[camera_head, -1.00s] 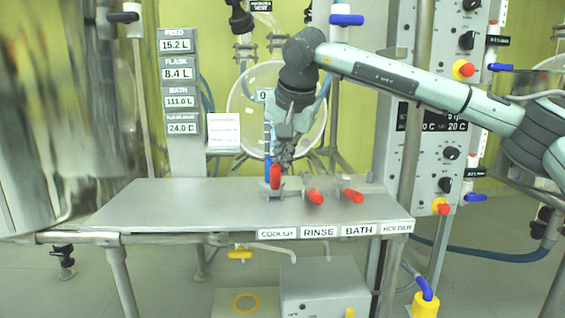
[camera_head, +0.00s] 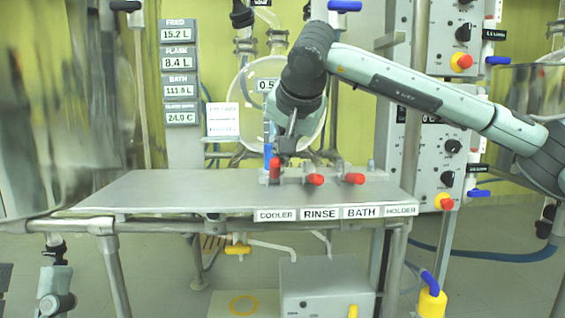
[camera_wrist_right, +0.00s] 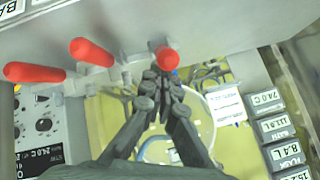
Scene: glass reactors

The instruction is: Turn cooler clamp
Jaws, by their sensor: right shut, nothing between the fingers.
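My right gripper (camera_head: 288,148) reaches down from above, just behind and to the right of this handle. In the right wrist view the right gripper (camera_wrist_right: 158,80) is shut and empty, its fingertips close to the handle's clamp. I cannot tell whether they touch it.
The rinse handle (camera_head: 315,180) and bath handle (camera_head: 354,179) lie to the right and point forward. The metal bench top (camera_head: 170,190) is clear at left. A round glass vessel (camera_head: 245,105) stands behind the bench, with a control panel (camera_head: 440,135) at right.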

